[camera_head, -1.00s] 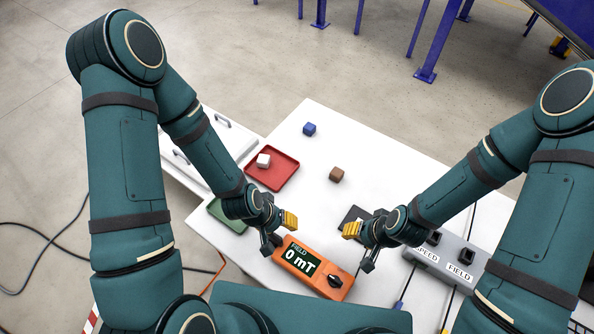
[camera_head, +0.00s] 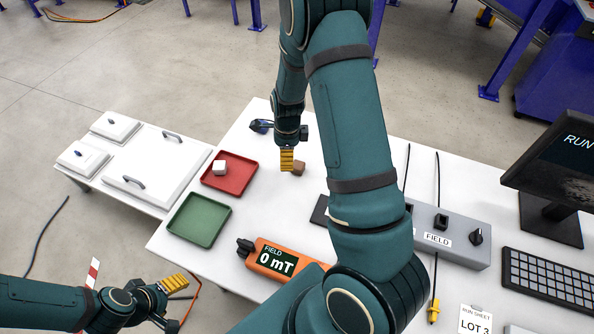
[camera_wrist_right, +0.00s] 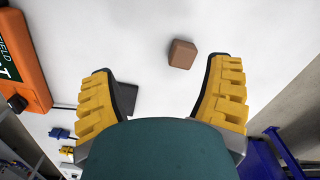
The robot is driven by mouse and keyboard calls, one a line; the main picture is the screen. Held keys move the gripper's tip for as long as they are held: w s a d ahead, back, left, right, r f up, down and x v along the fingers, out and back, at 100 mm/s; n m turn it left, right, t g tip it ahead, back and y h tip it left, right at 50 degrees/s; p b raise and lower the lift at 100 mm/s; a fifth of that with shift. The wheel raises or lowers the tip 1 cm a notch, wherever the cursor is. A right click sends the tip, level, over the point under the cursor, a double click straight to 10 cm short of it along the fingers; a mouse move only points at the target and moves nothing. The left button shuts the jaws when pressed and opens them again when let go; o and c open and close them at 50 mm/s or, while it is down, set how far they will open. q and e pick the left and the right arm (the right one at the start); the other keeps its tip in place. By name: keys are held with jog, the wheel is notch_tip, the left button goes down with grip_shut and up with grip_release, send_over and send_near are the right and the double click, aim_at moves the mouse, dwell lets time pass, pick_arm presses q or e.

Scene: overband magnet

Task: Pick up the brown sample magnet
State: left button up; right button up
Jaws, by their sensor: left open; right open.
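The brown sample magnet (camera_head: 299,168), a small brown block, lies on the white table. My right gripper (camera_head: 287,157) is just beside it in the head view, with yellow finger pads pointing down. In the right wrist view the magnet (camera_wrist_right: 182,54) shows between the two spread fingers of my right gripper (camera_wrist_right: 163,68), nearer the right finger and a little beyond the tips. The fingers do not appear to touch it. My left gripper (camera_head: 178,295) is open and empty at the lower left, off the table's edge.
A red tray (camera_head: 245,183) holds a white block (camera_head: 220,168); a green tray (camera_head: 222,219) is empty. An orange field meter (camera_head: 262,265) reads 0 mT. A grey control box (camera_head: 462,250), keyboard (camera_head: 550,281) and monitor (camera_head: 560,165) stand at right.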

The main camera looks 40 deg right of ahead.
aim_at(298, 164)
jog(key=d+r+m, duration=0.2)
jog(key=d+m, duration=0.3)
jog(key=f+b, duration=0.1)
jog(key=f, duration=0.5)
jog(key=f+b, duration=0.2)
jog(key=f, duration=0.5)
jog(key=shift+w+a+f, duration=0.15)
jog(key=shift+w+f, duration=0.05)
jog(key=shift+f, duration=0.05)
jog(key=c, duration=1.3)
